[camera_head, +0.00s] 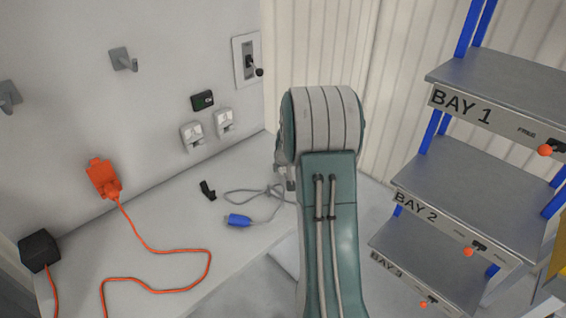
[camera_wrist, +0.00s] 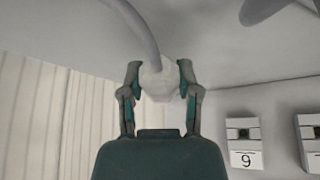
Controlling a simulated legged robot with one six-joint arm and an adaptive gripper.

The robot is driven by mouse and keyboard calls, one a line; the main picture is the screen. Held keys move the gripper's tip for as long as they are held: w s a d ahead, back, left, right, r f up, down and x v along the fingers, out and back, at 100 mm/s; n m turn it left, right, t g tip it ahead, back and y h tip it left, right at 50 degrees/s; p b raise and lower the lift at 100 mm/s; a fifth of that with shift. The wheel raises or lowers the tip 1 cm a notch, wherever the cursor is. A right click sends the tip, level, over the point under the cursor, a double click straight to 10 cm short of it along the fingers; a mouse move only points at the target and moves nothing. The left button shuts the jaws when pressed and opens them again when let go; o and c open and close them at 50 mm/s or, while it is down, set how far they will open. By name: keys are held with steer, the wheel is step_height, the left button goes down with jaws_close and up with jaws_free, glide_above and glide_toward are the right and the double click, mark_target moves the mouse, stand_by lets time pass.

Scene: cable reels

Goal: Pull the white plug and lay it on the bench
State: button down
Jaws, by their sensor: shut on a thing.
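In the wrist view, my gripper (camera_wrist: 160,72) is shut on the white plug (camera_wrist: 159,88), with one finger on each side. A grey cable (camera_wrist: 139,32) runs from the plug. The plug is clear of the two wall sockets at the right of that view. The pale bench surface (camera_wrist: 215,60) lies behind the plug; I cannot tell whether they touch. In the head view, my arm hides the plug and most of the gripper. The bench (camera_head: 185,225) shows there, with a blue connector (camera_head: 238,220) on a grey cable (camera_head: 265,193) lying on it.
Two white sockets (camera_head: 192,137) (camera_head: 225,121) on the wall look empty. An orange plug (camera_head: 103,178) sits on the wall, its orange cable crossing the bench. Shelves (camera_head: 475,185) stand right. The bench's middle has free room.

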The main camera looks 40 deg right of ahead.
steer(key=shift+f, duration=0.3)
steer(key=shift+d+f, duration=0.25)
steer(key=shift+d, duration=0.3)
steer(key=shift+c, duration=1.2)
jaws_free()
steer(key=shift+a, duration=0.3)
steer(key=shift+o, duration=1.2)
steer(key=shift+d, duration=0.15)
